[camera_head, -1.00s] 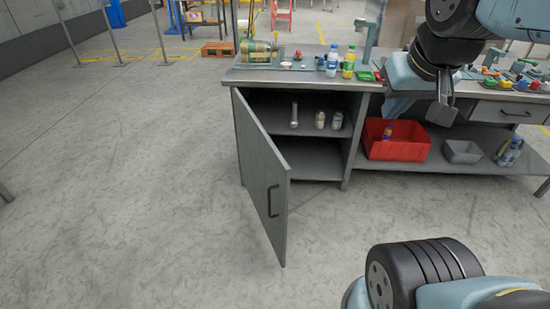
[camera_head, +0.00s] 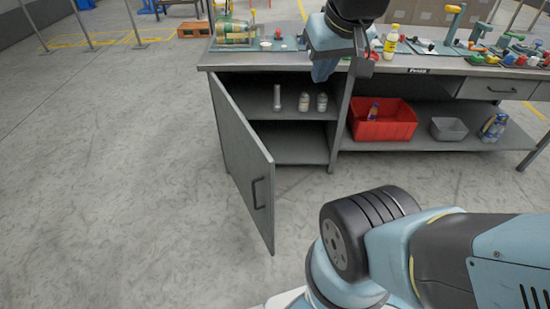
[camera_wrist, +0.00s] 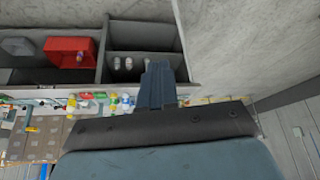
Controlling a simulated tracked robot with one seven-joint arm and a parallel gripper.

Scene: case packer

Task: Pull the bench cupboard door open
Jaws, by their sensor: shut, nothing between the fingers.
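The bench cupboard door (camera_head: 243,165) is a grey panel hinged at the left edge of the bench. It stands well open, swung out toward me. Its dark bar handle (camera_head: 259,193) is on the outer face near the free edge. The open cupboard (camera_head: 275,151) shows a shelf inside. My gripper (camera_head: 362,66) is in front of the benchtop edge, up and to the right of the door and apart from the handle. In the wrist view my gripper (camera_wrist: 157,85) has its fingers together with nothing between them; the cupboard interior shows beyond them.
Several small containers stand on the cupboard shelf. A red bin (camera_head: 382,122) and a grey bin (camera_head: 449,130) sit on the lower shelf to the right. Bottles and tools crowd the benchtop (camera_head: 425,66). The floor left of the door is clear.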

